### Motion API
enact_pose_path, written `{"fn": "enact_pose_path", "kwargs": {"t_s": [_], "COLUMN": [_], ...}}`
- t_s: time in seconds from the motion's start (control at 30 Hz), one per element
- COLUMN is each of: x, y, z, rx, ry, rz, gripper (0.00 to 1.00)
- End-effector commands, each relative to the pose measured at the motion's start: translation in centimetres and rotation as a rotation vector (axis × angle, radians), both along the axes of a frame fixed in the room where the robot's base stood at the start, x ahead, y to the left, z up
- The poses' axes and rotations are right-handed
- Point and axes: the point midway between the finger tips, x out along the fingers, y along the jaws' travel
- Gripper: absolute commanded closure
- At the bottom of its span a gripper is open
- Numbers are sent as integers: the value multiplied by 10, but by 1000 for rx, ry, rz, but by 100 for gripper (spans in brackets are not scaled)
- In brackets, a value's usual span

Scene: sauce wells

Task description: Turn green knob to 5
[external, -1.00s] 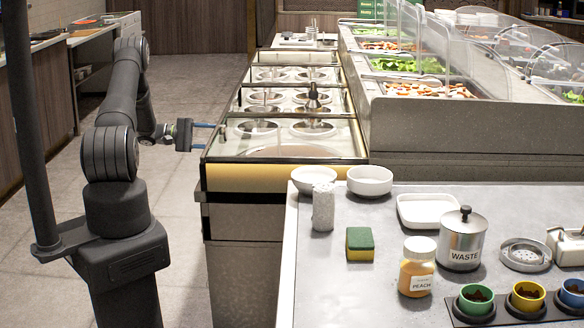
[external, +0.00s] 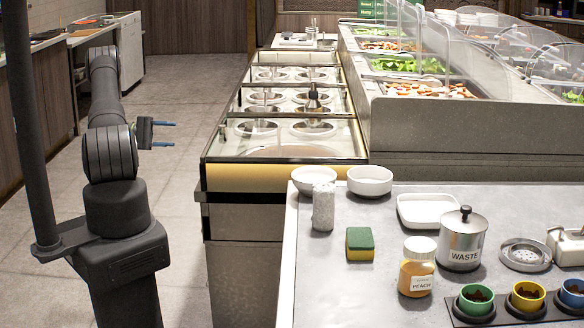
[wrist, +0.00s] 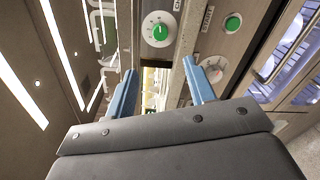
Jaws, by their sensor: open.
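The green knob (wrist: 159,31) sits at the centre of a round white dial, on a panel at the top of the wrist view. Its scale marks are too small to read, so I cannot tell its setting. My gripper (wrist: 161,82) is open and empty, with its two blue fingers apart and the knob beyond their tips. In the external view my gripper (external: 164,133) hangs in free air left of the glass-topped counter, fingers pointing right. I cannot make out the green knob in that view.
In the wrist view, a green button (wrist: 233,23) and a second pale dial (wrist: 213,68) are right of the knob. In the external view, the glass-topped well counter (external: 230,178) stands right of my gripper. The floor (external: 185,110) between them is clear.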

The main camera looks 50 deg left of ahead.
Motion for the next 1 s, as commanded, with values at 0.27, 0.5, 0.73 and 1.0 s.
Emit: {"fn": "enact_pose_path", "kwargs": {"t_s": [0.27, 0.5, 0.73, 1.0], "x": [-22, -24, -21, 7], "y": [23, 24, 21, -7], "z": [1, 2, 1, 0], "rx": [0, -1, -1, -1], "ry": [0, 0, 1, 1], "rz": [-1, -1, -2, -3], "gripper": [50, 50, 50, 50]}}
